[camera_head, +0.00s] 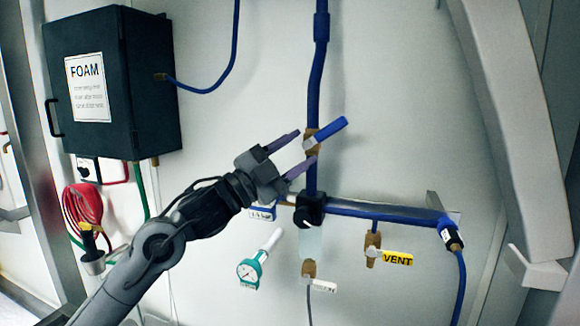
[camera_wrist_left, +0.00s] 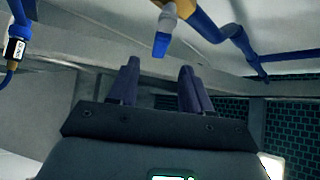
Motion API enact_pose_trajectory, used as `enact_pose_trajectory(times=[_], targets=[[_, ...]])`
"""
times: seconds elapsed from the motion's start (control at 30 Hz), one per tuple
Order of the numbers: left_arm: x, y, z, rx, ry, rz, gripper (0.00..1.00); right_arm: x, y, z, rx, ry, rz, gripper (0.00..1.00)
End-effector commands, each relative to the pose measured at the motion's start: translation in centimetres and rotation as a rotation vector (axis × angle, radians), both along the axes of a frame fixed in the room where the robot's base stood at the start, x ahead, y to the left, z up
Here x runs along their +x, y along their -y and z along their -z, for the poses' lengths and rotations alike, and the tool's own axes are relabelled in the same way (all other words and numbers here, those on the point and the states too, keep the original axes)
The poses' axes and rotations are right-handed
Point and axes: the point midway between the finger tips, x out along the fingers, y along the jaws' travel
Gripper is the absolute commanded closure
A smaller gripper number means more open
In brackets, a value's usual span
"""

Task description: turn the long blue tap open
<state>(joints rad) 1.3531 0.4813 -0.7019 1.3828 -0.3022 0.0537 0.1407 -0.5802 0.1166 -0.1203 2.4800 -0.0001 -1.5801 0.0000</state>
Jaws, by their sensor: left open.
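The long blue tap handle (camera_head: 332,130) juts up and right from a brass valve (camera_head: 309,142) on the vertical blue pipe. My left gripper (camera_head: 306,146) is open and empty, with its purple fingers pointing at the valve from the lower left. In the left wrist view the blue handle (camera_wrist_left: 161,44) hangs just beyond the fingertips (camera_wrist_left: 160,63), in line with the gap between them. I see no contact in that view. The right gripper is not in view.
A horizontal blue pipe (camera_head: 385,212) runs below, with a VENT tap (camera_head: 373,250) under it. A dark FOAM box (camera_head: 151,95) hangs at upper left. The wall right of the handle is clear.

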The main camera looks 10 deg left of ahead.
Motion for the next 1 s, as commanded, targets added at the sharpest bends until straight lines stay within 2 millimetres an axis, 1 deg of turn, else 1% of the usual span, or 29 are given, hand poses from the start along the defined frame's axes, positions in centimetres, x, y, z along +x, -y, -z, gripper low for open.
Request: enact_pose_trajectory(times=[0.03,0.2,0.47,0.67,0.7,0.8,0.87,0.97,1.0], targets=[[-0.3,-0.4,0.4,0.000,0.000,0.000,0.51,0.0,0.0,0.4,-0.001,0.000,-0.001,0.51],[-0.8,-0.9,0.6,0.001,0.000,-0.001,0.51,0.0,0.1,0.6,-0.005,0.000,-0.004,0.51],[-0.8,-0.9,0.5,0.000,0.000,0.000,0.51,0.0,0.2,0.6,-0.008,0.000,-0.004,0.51],[-0.8,-0.9,0.5,0.029,0.033,-0.020,0.80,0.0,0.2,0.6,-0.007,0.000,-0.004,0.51],[-0.8,-0.9,0.5,0.049,0.056,-0.034,0.86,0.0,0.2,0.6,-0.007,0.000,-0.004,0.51],[-0.7,-1.1,0.5,0.128,0.145,-0.099,1.00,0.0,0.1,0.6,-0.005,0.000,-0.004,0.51],[-0.6,-1.5,0.0,0.182,0.228,-0.164,1.00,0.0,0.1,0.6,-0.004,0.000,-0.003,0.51],[-0.3,-2.8,-1.5,0.279,0.404,-0.320,1.00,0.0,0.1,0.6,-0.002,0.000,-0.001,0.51],[-0.2,-3.5,-2.2,0.318,0.479,-0.400,1.00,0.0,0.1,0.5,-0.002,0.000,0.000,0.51]])
